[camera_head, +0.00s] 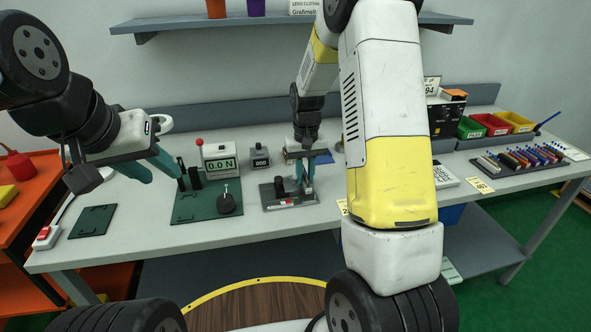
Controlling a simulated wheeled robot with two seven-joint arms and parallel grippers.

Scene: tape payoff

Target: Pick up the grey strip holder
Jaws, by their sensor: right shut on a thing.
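The grey strip holder (270,197) is a dark grey plate with black upright parts and a small white and red label near its front edge. It is at the middle of the bench. My right gripper (304,178) points down over its right part, with teal fingers shut on it. The grip itself is small and partly hidden, and I cannot tell whether the plate is clear of the bench.
The green stand (190,212) with a display reading 0.0 N (220,163) is left of the holder. A dark green mat (93,221) and a red switch (46,236) are at far left. Coloured bins (495,125) and a rack of markers (522,158) are at right.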

